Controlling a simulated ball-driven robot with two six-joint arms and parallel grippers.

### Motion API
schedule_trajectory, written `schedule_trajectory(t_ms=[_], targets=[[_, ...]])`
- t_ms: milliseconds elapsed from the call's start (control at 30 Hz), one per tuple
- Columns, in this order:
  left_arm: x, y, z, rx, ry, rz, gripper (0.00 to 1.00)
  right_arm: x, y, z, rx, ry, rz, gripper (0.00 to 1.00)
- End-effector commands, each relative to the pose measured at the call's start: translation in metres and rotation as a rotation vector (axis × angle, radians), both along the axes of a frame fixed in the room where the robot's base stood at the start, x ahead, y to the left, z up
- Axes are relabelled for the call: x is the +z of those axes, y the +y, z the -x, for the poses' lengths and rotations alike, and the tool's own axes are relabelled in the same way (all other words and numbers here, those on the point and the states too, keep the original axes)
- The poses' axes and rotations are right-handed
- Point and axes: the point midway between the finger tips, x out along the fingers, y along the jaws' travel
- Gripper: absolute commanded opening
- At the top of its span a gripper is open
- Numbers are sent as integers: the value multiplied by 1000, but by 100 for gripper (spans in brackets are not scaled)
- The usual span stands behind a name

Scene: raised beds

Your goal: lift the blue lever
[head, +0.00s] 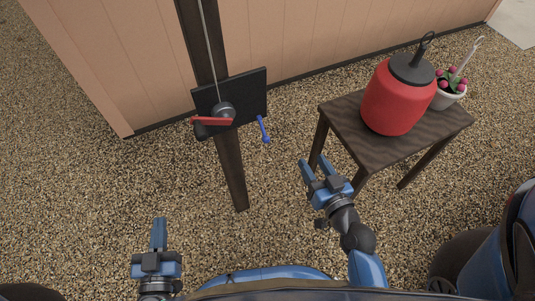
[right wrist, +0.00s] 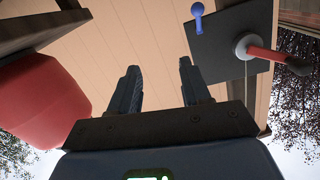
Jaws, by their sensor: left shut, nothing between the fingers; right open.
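The blue lever (head: 263,131) is a small blue handle at the right edge of a black plate (head: 257,87) on a dark post. It hangs down with its knob at the lower end in the head view. The lever also shows at the top of the right wrist view (right wrist: 198,14). My left gripper (head: 158,232) is shut and empty at the lower left, far from the lever.
A red crank handle (head: 212,121) with a grey hub sits on the same plate, left of the lever. A dark wooden table (head: 407,150) at the right carries a red jug (head: 392,100) and a potted plant (head: 449,94). The gravel between post and table is clear.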

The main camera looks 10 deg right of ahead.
Motion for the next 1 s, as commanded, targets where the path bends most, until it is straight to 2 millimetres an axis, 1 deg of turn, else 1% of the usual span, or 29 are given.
schedule_trajectory(t_ms=[33, 100, 200, 333, 467, 667, 1000], targets=[[-30, 0, 0, 0, 0, 0, 0, -23, 9, -8, 40, -14, -12, 47], [-46, 0, 0, 0, 0, 0, 0, -31, 20, -15, 95, -28, -23, 47], [-64, 0, 0, 0, 0, 0, 0, -37, 34, -21, 164, -53, -36, 47], [-78, 0, 0, 0, 0, 0, 0, -40, 47, -26, 228, -81, -45, 47], [-83, 0, 0, 0, 0, 0, 0, -39, 54, -29, 263, -97, -49, 47], [-77, 0, 0, 0, 0, 0, 0, -35, 64, -43, 274, -103, -51, 47], [-63, 0, 0, 0, 0, 0, 0, -35, 90, -89, 273, -102, -51, 47]])
